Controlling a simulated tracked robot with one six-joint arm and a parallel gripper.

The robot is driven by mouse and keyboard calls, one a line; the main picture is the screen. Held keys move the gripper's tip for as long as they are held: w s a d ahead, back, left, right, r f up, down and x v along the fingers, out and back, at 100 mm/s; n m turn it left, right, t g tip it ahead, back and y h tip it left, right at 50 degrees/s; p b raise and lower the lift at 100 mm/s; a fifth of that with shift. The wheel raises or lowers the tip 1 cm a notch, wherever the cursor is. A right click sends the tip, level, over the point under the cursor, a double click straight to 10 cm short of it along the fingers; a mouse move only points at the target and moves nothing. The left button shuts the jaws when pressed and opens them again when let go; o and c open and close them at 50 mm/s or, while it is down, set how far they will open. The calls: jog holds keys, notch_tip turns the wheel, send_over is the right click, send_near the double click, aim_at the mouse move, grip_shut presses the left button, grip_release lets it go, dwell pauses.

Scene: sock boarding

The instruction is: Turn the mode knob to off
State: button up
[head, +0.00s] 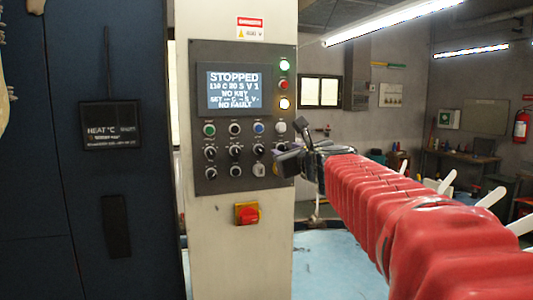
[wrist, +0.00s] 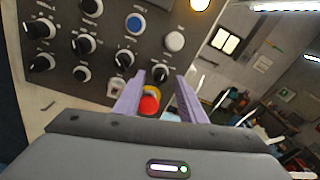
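The control panel (head: 202,60) has rows of black knobs; labels are too small to read, so I cannot tell which is the mode knob. One black knob with a white pointer (wrist: 160,75) shows between my fingertips in the wrist view. It is the right-most of its row, below a white button (wrist: 174,41). My gripper (wrist: 159,82) is open, its two purple fingers on either side of that knob; I cannot tell whether they touch it. In the head view my gripper (head: 284,159) is at the panel's lower right and hides that knob.
A red button with a yellow collar (wrist: 150,104) sits just below the knob, close between the fingers. A key switch (head: 259,169) and other knobs (head: 235,151) lie left. The display (head: 234,90) reads STOPPED, NO KEY, NO FAULT.

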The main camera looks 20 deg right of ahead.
jog(key=s, duration=1.2)
jog(key=shift+s+a+r, duration=0.3)
jog(key=shift+s+a, duration=0.1)
jog(key=shift+a, duration=0.05)
jog(key=s+a+f+n+g+y, duration=0.1)
jog(key=s+a+f+n+g, duration=0.2)
jog(key=f+n, duration=0.6)
jog(key=s+a+f+n+g+y, duration=0.2)
jog(key=s+a+f+n+g, duration=0.15)
jog(key=f+n, duration=0.55)
jog(key=s+a+f+n+g+h, duration=0.1)
jog(key=s+a+f+n+g, duration=0.1)
jog(key=s+f+n, duration=0.6)
jog(key=s+a+f+n+g, duration=0.3)
jog(key=s+a+f+n, duration=0.1)
jog(key=s+f+n, duration=0.3)
jog(key=shift+s+f+n+h, duration=0.4)
jog(key=shift+f, duration=0.55)
jog(key=shift+a, duration=0.1)
